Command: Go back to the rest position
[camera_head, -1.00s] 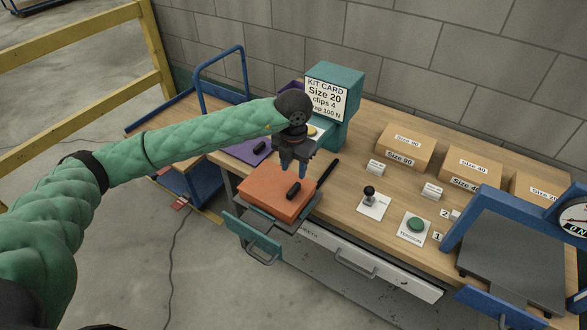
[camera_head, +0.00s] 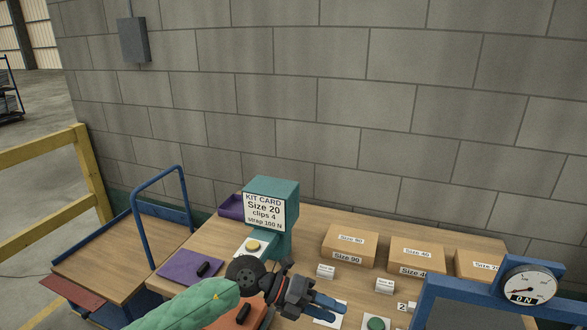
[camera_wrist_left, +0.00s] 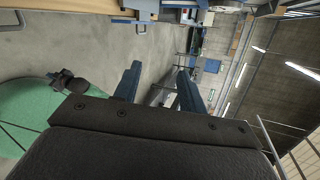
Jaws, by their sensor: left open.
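My left gripper (camera_head: 326,306) is open and empty. In the head view it is above the front of the workbench, its blue fingers pointing right. In the left wrist view its two blue fingers (camera_wrist_left: 158,88) stand apart with nothing between them. My green left arm comes in from the bottom of the head view. My right gripper is not in view.
A teal kit-card stand (camera_head: 285,190) and several cardboard boxes (camera_head: 348,246) stand at the back of the bench. A purple mat (camera_head: 180,270) lies to the left. A blue-framed gauge (camera_head: 530,285) is at the right. A blue cart (camera_head: 95,262) stands left of the bench.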

